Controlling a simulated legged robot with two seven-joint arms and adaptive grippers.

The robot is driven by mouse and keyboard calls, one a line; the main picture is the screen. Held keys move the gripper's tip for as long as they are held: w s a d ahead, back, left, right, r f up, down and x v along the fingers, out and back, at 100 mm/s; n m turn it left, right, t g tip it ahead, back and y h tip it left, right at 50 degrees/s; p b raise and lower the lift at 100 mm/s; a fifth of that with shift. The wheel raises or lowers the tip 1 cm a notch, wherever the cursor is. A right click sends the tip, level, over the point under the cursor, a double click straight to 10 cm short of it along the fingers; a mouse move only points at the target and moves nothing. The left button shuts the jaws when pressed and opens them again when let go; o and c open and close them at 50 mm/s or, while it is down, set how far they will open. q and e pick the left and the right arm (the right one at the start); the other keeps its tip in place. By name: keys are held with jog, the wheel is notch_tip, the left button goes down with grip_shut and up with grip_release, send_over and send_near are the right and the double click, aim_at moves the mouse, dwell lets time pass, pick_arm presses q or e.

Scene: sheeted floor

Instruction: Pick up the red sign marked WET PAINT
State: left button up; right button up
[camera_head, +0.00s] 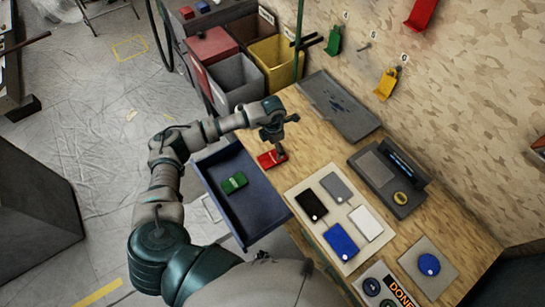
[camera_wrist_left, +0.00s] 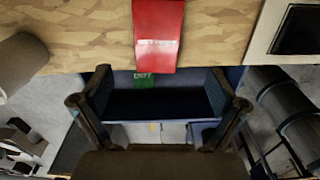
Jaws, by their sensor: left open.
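The red sign (camera_head: 272,158) lies on the wooden bench at its edge beside the blue drawer. In the left wrist view the red sign (camera_wrist_left: 158,30) is at the top middle, with small pale lettering on it that is hard to read. My left gripper (camera_head: 277,140) is just above the sign in the head view and hides part of it. In the wrist view my left gripper (camera_wrist_left: 160,80) is open, its fingers spread wide with nothing between them. My right gripper is not in view.
A blue drawer (camera_head: 265,222) stands open below the bench edge and holds a green sign (camera_head: 234,182). A pale board (camera_head: 335,247) with several coloured plates is to the right. A dark tray (camera_head: 338,103) lies behind. Bins (camera_head: 238,82) stand at the back left.

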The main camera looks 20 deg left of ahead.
aim_at(272, 157)
pick_arm(q)
notch_tip(272, 157, down, 4)
jog(key=shift+s+r, duration=0.1)
jog(key=shift+r, duration=0.15)
jog(key=f, duration=0.4)
jog(key=shift+w+a+f+p, duration=0.2)
jog(key=shift+w+f+p, duration=0.05)
jog(key=shift+p, duration=0.1)
jog(key=c, duration=1.1)
